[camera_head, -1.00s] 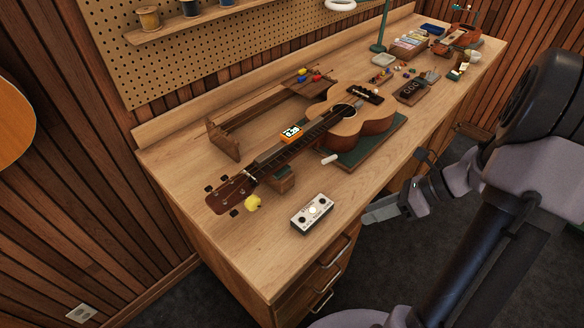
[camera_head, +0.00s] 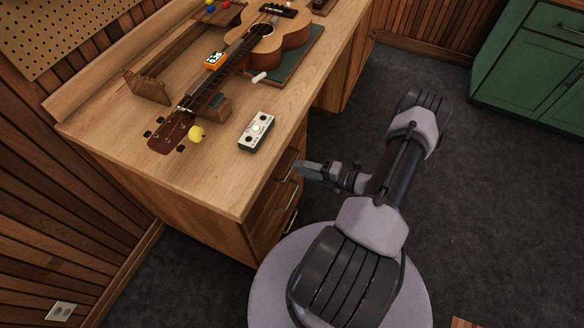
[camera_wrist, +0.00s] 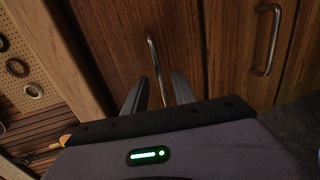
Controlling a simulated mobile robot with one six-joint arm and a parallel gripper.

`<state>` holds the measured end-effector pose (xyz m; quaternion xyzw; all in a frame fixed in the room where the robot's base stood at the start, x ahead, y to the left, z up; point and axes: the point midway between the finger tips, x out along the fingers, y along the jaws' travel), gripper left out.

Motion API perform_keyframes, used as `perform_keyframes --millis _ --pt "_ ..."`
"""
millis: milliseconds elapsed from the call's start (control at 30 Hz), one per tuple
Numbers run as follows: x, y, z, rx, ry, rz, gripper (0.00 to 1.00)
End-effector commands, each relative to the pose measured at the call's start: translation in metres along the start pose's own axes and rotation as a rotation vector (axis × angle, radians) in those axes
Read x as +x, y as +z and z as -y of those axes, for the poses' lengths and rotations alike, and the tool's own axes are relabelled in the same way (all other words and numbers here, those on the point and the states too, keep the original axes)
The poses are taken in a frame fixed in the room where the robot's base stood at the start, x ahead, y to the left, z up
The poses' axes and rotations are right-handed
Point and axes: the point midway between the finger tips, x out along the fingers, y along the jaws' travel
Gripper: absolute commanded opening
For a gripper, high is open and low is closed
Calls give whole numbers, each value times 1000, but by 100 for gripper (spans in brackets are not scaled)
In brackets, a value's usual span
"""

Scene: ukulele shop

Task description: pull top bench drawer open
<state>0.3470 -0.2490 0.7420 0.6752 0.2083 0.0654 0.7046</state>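The top bench drawer (camera_wrist: 120,35) is a brown wooden front just under the benchtop and looks shut. Its metal bar handle (camera_wrist: 152,55) stands between my gripper's two fingers in the wrist view. My gripper (camera_wrist: 155,92) is open, with one finger on each side of the handle in the picture; I see no clear contact. In the head view, my gripper (camera_head: 303,169) is at the drawer side of the bench, close to the top drawer handle (camera_head: 287,166), which it partly hides.
A lower drawer handle (camera_wrist: 266,42) shows beside the top one in the wrist view. On the wooden bench (camera_head: 215,185) are a white pedal-like box (camera_head: 256,131) near the edge and a ukulele (camera_head: 268,38). Dark carpet (camera_head: 480,190) is clear to the right.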

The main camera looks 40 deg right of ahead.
Motion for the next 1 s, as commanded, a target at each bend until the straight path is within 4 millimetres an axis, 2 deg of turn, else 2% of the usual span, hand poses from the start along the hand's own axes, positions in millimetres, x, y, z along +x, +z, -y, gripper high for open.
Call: perform_keyframes --millis 100,200,533,567,700,1000 --pt "23 -1 2 -1 0 -4 32" --pt "33 -1 1 0 -1 -2 32" --pt "38 0 -1 -1 0 -1 32" --pt "38 0 -1 -1 0 -1 28" --pt "38 0 0 -1 0 -1 1" --pt "38 0 0 -1 0 -1 0"
